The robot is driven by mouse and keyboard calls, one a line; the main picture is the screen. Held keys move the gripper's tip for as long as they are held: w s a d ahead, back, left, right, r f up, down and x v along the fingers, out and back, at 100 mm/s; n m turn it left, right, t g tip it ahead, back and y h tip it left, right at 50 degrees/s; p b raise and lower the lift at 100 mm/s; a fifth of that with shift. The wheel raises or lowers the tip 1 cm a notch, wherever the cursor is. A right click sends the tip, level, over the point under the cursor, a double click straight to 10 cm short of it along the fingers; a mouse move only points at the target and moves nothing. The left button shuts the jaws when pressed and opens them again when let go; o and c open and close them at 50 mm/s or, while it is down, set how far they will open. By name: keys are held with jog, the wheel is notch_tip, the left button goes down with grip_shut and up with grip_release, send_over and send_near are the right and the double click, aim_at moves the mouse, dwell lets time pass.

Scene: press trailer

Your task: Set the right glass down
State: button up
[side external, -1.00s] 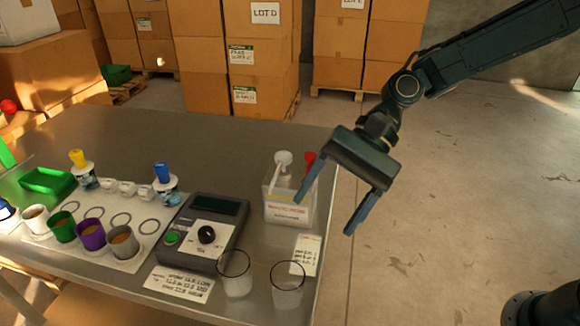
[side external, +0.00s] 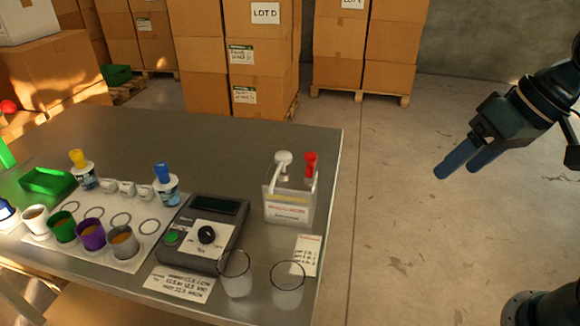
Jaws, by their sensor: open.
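Two clear glasses stand upright near the table's front right corner. The left glass (side external: 236,276) is beside the grey device, and the right glass (side external: 287,287) is closest to the table's right edge. My gripper (side external: 462,164) is open and empty. It is off the right side of the table, over the floor, well away from both glasses. Its two blue fingers point left and partly overlap in this view.
A grey device (side external: 197,236) with a green button and black knob sits left of the glasses. A clear caddy (side external: 290,208) with white and red tools stands behind them. Several cups (side external: 62,228) stand on a white sheet at left. Stacked boxes (side external: 255,50) are beyond the table (side external: 240,143).

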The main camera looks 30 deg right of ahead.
jog(key=s+d+n+t+h, duration=0.1)
jog(key=s+d+h, duration=0.1)
jog(key=s+d, duration=0.3)
jog(key=shift+s+d+r, duration=0.15)
jog(key=shift+s+d, duration=0.1)
jog(key=shift+s, duration=0.2)
jog(key=shift+c, duration=1.2)
jog(key=w+a+f+n+g+y, duration=0.1)
jog(key=w+a+f+n+y, duration=0.5)
jog(key=a, duration=0.4)
jog(key=w+a+f+n+g+y, duration=0.1)
jog(key=w+a+f+n+y, duration=0.5)
jog(key=a+n, duration=0.4)
jog(key=shift+w+a+f+g+y, duration=0.25)
jog(key=shift+f+y, duration=0.25)
jog(key=shift+f, duration=0.85)
